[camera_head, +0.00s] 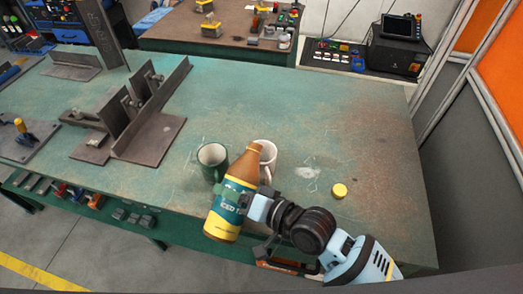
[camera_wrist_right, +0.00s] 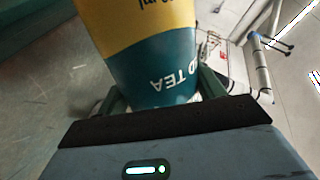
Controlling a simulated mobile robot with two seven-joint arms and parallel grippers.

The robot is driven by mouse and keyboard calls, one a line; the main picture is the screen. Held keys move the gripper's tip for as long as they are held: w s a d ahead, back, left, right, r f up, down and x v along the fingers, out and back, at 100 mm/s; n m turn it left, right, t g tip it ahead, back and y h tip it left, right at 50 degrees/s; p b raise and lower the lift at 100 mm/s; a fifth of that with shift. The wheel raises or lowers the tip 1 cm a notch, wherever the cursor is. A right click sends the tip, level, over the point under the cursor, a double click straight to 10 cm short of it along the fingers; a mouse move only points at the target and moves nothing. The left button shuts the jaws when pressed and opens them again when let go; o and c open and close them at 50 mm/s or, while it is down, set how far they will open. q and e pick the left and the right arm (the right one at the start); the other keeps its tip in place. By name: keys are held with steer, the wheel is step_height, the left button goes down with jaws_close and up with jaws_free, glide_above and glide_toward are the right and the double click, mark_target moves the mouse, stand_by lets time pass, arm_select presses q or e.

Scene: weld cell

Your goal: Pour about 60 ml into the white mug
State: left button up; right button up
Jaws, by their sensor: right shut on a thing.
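The white mug (camera_head: 270,173) stands upright on the green table, partly hidden behind the bottle's neck. An iced tea bottle (camera_head: 232,205), brown with a yellow and teal label, is in my right gripper (camera_head: 238,197). The gripper is shut around the bottle's body. In the right wrist view, the bottle's label (camera_wrist_right: 152,65) fills the space between the fingers. The bottle leans to the upper right in the head view, its neck overlapping the white mug's left side. No liquid stream is visible. A yellow cap (camera_head: 339,190) lies on the table to the right. My left gripper is out of view.
A dark green mug (camera_head: 212,162) stands just left of the bottle's neck. A steel welding fixture (camera_head: 140,125) occupies the table's left part. The worn green table (camera_head: 340,120) is clear behind and right of the mugs. Tools hang along its front edge.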

mark_target(238, 190)
steer(key=shift+s+a+r+m, duration=0.1)
steer(key=shift+s+m, duration=0.1)
steer(key=shift+m, duration=0.4)
steer(key=shift+g, duration=0.3)
steer(key=shift+w+r+m+p, duration=0.2)
steer(key=shift+r+m+p, duration=0.3)
steer(key=shift+r, duration=0.4)
steer(key=shift+f+m, duration=0.3)
steer(key=shift+w+r+g+p, duration=0.1)
steer(key=shift+r+g+p, duration=0.2)
steer(key=shift+r, duration=0.2)
steer(key=shift+f, duration=0.2)
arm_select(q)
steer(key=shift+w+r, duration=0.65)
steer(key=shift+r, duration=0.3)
arm_select(e)
steer(key=shift+r, duration=0.15)
